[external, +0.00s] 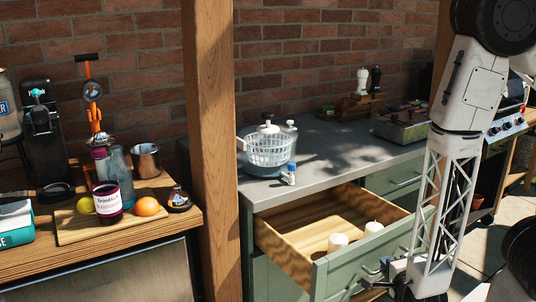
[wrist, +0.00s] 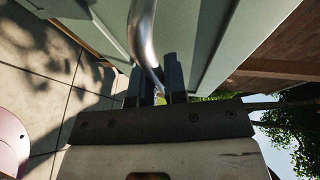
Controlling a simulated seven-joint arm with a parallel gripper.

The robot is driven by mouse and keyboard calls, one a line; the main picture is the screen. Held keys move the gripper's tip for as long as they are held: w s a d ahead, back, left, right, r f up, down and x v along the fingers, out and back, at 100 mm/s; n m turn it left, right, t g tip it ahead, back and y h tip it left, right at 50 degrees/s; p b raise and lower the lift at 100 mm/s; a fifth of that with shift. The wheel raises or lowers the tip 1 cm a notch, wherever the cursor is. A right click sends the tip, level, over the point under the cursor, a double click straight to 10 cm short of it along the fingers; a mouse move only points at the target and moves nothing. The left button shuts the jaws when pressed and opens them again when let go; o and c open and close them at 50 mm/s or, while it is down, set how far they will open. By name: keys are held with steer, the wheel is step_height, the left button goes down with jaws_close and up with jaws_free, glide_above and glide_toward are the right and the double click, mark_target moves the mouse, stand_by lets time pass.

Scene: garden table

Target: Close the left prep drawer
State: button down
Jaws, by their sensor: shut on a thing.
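The left prep drawer (external: 282,249) is pulled well out of the green cabinet in the external view. Its inside is wooden, and two white cylindrical things (external: 337,241) stand near its front. My gripper (external: 373,276) is low at the drawer's green front, partly hidden by my arm. In the wrist view, a curved metal drawer handle (wrist: 144,35) runs down between the dark fingers of my gripper (wrist: 158,82). The fingers are shut on the handle. The green drawer front (wrist: 205,30) shows beside it.
A wooden post (external: 209,150) stands left of the cabinet. Another green drawer (external: 400,178) is shut behind the open one. Paved floor (wrist: 45,60) lies below.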

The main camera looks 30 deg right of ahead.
glide_above(316, 234)
steer(key=shift+w, duration=0.3)
stand_by(0.7)
steer(key=c, duration=1.4)
jaws_free()
steer(key=shift+o, duration=1.1)
steer(key=shift+s, duration=0.15)
steer(key=shift+v, duration=3.8)
steer(key=shift+r, duration=0.1)
